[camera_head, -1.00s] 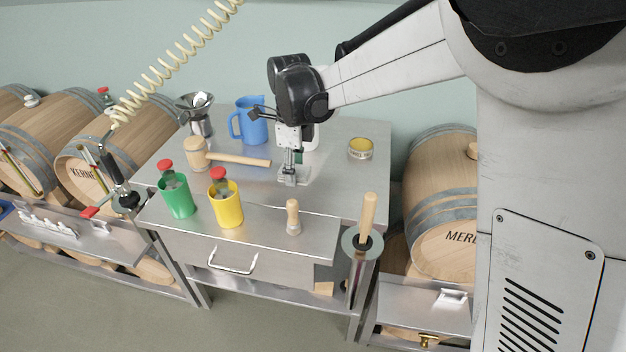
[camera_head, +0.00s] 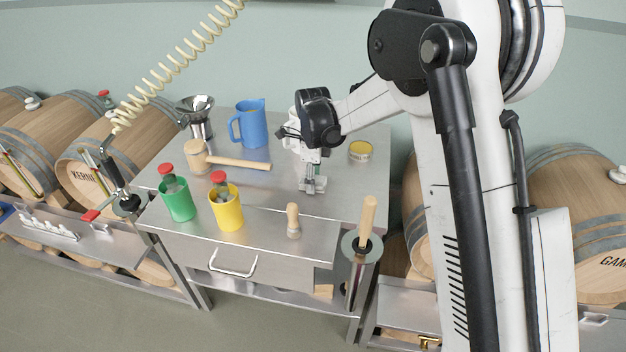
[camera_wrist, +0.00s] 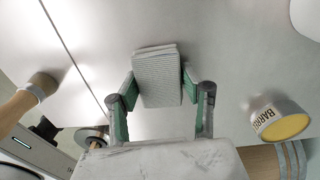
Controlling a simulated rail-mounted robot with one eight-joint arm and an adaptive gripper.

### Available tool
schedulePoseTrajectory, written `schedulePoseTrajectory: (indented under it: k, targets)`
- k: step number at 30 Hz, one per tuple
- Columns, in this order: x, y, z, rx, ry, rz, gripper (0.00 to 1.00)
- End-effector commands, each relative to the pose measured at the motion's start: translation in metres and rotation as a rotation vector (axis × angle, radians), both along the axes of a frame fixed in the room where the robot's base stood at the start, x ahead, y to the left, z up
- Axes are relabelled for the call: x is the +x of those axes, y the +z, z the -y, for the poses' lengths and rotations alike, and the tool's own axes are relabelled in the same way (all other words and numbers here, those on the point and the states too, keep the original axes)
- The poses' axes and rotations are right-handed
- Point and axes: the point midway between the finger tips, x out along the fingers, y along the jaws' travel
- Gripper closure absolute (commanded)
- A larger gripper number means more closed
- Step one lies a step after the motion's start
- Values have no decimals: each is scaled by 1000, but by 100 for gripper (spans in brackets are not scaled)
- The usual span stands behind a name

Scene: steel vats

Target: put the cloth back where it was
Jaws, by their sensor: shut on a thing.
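The cloth (camera_wrist: 157,65) is a folded, pale grey, textured pad. In the wrist view it sits between the green-lined fingers of my gripper (camera_wrist: 158,90), which is shut on it. In the head view my gripper (camera_head: 313,178) points down over the steel table (camera_head: 345,205), right of the mallet's handle. The cloth (camera_head: 313,187) shows small and grey at its fingertips, close to the tabletop. I cannot tell whether it touches the steel.
A yellow tin (camera_head: 360,151) stands to the right, a blue jug (camera_head: 250,124) behind-left. A mallet (camera_head: 235,162), green cup (camera_head: 178,200), yellow cup (camera_head: 227,210) and wooden-handled brush (camera_head: 293,222) are nearby. A wooden handle (camera_head: 367,217) rises at the front-right corner.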

Motion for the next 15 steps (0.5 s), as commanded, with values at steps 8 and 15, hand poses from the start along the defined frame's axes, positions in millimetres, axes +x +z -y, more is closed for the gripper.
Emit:
schedulePoseTrajectory:
  k: [8, 15]
  targets:
    - [0, -2, 0, 0, 0, 0, 84]
    - [0, -5, 0, 0, 0, 0, 45]
